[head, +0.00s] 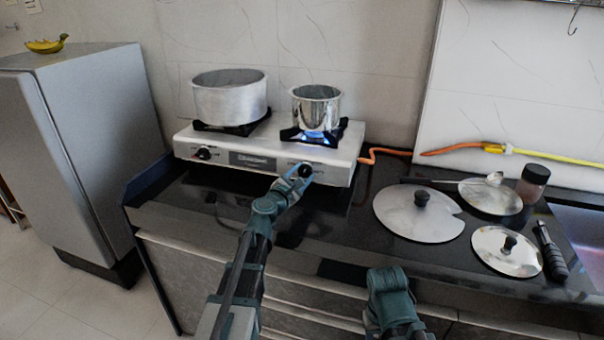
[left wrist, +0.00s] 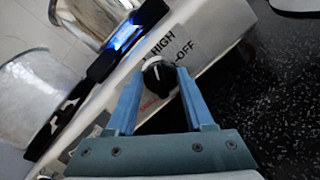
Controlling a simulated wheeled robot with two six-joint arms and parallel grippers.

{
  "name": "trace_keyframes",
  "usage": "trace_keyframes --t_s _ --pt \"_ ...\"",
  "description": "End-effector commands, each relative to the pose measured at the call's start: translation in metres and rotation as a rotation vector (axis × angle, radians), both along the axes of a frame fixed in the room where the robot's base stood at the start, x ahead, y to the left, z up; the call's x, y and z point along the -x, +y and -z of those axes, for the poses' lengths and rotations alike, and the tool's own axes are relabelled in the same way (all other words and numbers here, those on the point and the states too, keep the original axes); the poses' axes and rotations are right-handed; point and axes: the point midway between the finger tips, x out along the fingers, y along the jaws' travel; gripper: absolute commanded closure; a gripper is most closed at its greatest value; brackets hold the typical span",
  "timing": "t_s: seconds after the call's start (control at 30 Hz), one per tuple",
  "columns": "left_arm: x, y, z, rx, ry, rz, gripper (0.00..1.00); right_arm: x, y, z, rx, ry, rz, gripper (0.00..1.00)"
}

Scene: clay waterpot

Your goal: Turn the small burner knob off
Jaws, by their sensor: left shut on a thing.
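The small burner knob (head: 305,170) is a round black knob with a white mark, on the right of the silver stove's (head: 215,140) front panel. In the left wrist view the knob (left wrist: 157,77) sits beside the printed words HIGH and OFF. My left gripper (head: 298,173) is shut on the knob, with one blue finger on each side of it in the left wrist view (left wrist: 159,74). A blue flame (head: 314,136) shows under the small steel pot (head: 317,107) on the right burner. Part of my right arm shows at the lower middle, but its fingers do not.
A large pot (head: 229,100) stands on the left burner, above the other black knob (head: 203,153). Lids (head: 412,222), a ladle (head: 494,179) and a brown jar (head: 533,184) lie or stand on the dark counter to the right. An orange hose (head: 385,151) runs behind. A fridge (head: 90,150) stands left.

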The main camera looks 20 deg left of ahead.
Motion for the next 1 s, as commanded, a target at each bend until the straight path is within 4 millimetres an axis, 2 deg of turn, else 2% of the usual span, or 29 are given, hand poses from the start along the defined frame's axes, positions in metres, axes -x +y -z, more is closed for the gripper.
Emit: trace_keyframes --t_s 0.7,1.0 --pt "-0.001 0.003 -0.004 -0.661 -0.023 0.137 1.00 0.000 0.000 -0.029 0.000 0.000 0.000 0.50" --pt "-0.001 0.003 -0.003 -0.890 -0.031 0.185 1.00 0.000 0.000 -0.039 0.000 0.000 0.000 0.50"
